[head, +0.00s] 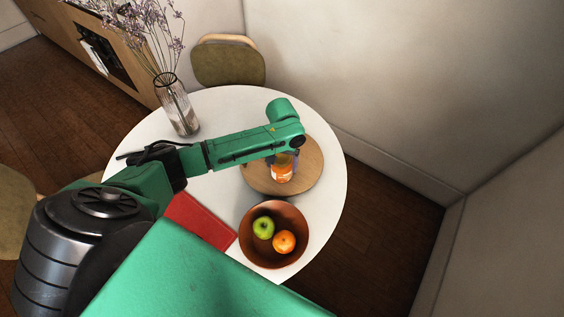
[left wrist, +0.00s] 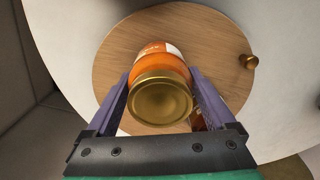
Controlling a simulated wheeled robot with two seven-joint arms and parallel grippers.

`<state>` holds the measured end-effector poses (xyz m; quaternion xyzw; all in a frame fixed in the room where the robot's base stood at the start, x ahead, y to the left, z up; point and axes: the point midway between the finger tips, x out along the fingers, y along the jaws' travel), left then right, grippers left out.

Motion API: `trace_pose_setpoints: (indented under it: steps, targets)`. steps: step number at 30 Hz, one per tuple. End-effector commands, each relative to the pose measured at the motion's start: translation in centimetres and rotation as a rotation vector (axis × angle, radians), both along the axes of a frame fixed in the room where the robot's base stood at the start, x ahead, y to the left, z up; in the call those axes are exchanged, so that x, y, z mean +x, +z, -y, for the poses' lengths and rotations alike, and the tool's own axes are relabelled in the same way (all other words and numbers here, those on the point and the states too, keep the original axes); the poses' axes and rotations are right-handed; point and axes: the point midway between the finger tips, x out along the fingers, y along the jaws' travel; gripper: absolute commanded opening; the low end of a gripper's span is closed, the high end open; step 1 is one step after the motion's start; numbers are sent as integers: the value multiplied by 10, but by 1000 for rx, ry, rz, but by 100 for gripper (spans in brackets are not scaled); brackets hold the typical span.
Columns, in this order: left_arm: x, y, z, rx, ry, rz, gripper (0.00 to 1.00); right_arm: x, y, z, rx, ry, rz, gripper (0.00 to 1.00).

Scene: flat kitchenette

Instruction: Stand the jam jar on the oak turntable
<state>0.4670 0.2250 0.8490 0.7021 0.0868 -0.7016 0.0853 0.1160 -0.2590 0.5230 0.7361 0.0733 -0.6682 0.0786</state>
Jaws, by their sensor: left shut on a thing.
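The jam jar (head: 282,174) is orange with a pale label, and its gold lid (left wrist: 160,101) faces the camera in the left wrist view. My left gripper (left wrist: 162,86) is shut on the jar, one purple finger on each side. In the head view my left gripper (head: 283,160) is partly hidden under my green arm. The oak turntable (head: 311,177) is a round wooden disc on the white table, and it fills the background behind the jar in the left wrist view (left wrist: 115,60). The jar is over the turntable; I cannot tell whether its base touches the wood. My right gripper is not in view.
A brown bowl (head: 251,254) with a green apple (head: 263,228) and an orange (head: 284,242) stands near the turntable. A red folded cloth or book (head: 199,222) lies left of it. A glass vase (head: 177,106) of dried flowers stands at the back left. A small brass knob (left wrist: 249,62) sits on the turntable.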

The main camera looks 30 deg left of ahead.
Motion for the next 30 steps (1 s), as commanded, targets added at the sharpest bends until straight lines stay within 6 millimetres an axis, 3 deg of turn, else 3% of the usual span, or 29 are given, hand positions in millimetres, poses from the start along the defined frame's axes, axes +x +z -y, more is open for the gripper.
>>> trace_pose_setpoints:
  steps: [7,8,9,16,19,30]
  targets:
    - [1,-1,1,-1,0,2,0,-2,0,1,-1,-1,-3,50]
    - [0,-1,1,-1,0,1,96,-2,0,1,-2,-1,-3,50]
    - [0,-1,1,-1,-1,1,100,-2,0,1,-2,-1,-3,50]
    - [0,0,0,-1,-1,1,100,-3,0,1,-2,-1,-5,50]
    - [1,10,1,-2,-2,3,100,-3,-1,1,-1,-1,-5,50]
    - [1,102,1,-2,0,4,100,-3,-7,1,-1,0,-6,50]
